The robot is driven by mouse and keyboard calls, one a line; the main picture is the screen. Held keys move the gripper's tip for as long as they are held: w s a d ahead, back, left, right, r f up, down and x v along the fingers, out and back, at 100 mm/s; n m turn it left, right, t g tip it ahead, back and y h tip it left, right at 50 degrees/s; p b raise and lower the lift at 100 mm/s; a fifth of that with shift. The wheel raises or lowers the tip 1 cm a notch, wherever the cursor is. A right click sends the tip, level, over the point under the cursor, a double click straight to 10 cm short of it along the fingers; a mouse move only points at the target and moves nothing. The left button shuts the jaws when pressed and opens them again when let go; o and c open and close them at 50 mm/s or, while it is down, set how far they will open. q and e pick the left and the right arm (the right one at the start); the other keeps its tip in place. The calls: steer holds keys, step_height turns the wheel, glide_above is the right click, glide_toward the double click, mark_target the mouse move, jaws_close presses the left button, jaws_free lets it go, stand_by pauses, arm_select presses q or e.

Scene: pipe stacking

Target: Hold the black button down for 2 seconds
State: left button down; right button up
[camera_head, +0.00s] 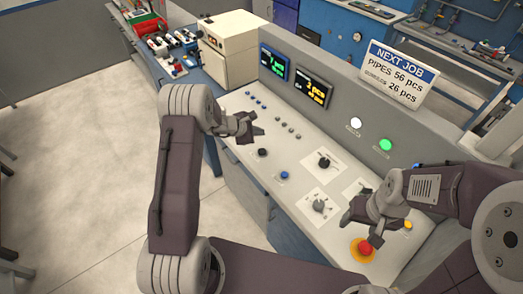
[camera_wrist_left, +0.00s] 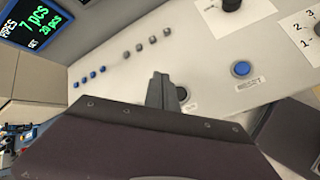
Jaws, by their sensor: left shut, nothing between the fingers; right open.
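The black button (camera_head: 263,152) sits on the pale sloping console panel (camera_head: 300,151), left of a blue button (camera_head: 284,175). In the left wrist view the black button (camera_wrist_left: 183,93) shows only in part, just right of my fingers. My left gripper (camera_head: 258,126) is shut and empty. In the head view it appears above the black button, seemingly apart from it; the exact gap is hard to tell. Its closed fingers (camera_wrist_left: 163,88) also show in the left wrist view. My right gripper (camera_head: 361,227) is open and empty, close to the red button (camera_head: 365,247).
Rows of small blue and grey buttons (camera_head: 288,129) lie beyond the left gripper. Black knobs (camera_head: 323,162) stand to the right. Two displays (camera_head: 313,88), a white light (camera_head: 355,123) and a green light (camera_head: 385,145) are on the upright back panel. Open floor lies left.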

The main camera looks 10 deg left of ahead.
arm_select(q)
steer(key=b, duration=0.5)
glide_above(260, 152)
step_height(260, 152, down, 8)
steer(key=shift+d+f, duration=0.1)
steer(key=shift+f, duration=0.15)
steer(key=shift+s+f+b, duration=0.1)
steer(key=shift+f+b, duration=0.3)
steer(key=shift+b, duration=0.3)
steer(key=shift+r, duration=0.1)
arm_select(e)
step_height(260, 152, down, 7)
steer(key=shift+w+r, duration=0.2)
steer(key=shift+w, duration=0.15)
steer(key=shift+d+f, duration=0.1)
arm_select(q)
steer(key=shift+f+b, duration=0.45)
steer(key=shift+b, duration=0.25)
arm_select(e)
steer(key=shift+f, duration=0.7)
